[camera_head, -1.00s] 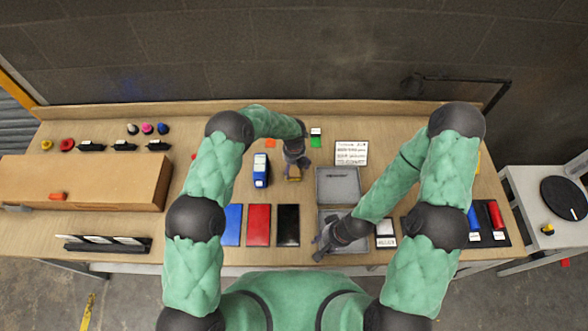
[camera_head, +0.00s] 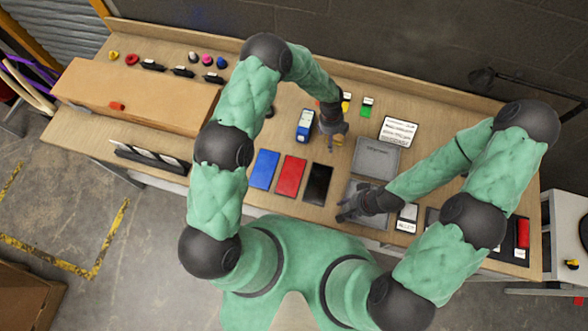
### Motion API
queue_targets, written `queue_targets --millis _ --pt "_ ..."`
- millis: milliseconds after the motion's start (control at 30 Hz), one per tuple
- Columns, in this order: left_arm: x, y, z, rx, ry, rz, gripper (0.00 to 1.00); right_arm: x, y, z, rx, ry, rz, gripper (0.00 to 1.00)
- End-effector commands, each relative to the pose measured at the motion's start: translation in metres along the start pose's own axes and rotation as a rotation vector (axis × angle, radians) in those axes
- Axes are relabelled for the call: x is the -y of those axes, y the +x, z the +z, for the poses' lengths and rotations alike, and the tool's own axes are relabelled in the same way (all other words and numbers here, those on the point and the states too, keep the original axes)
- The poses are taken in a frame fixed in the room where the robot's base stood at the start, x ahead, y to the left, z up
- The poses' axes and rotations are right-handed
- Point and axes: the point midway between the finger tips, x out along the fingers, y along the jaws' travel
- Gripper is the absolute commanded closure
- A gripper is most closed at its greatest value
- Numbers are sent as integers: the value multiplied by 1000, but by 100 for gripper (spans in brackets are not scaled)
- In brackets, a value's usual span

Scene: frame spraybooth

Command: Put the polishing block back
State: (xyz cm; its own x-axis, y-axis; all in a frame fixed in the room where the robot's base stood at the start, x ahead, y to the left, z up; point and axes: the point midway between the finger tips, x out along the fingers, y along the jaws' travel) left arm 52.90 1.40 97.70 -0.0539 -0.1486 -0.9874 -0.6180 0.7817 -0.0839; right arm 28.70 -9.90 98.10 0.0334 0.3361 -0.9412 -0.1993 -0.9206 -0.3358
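A small tan block (camera_head: 336,141), perhaps the polishing block, shows just under my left gripper (camera_head: 334,136). The gripper points down over it and hides much of it, so I cannot tell whether the fingers grip it.
A blue container (camera_head: 305,125) stands just left of my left gripper. Blue (camera_head: 264,169), red (camera_head: 291,176) and black (camera_head: 318,184) mats lie along the front. A lettered white card (camera_head: 398,130) lies behind the box. A long cardboard box (camera_head: 135,100) fills the left side.

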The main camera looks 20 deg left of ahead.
Motion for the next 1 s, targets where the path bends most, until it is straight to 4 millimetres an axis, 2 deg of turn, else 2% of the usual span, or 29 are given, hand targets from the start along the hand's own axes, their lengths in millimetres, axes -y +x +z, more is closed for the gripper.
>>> queue_targets --millis 33,300,467,700,833,1000 --pt "-15 5 -8 -26 -140 -14 14 0 0 0 0 0 0 60" --pt "-78 20 -51 -149 -956 -61 14 0 0 0 0 0 0 60" --pt "-118 20 -77 -211 -1450 -55 14 0 0 0 0 0 0 60" --pt "-176 9 -115 -273 -2171 -23 14 0 0 0 0 0 0 60" --pt "-199 2 -129 -286 -2454 -7 14 0 0 0 0 0 0 60" --pt "-214 -3 -138 -291 -2638 0 14 0 0 0 0 0 0 60"
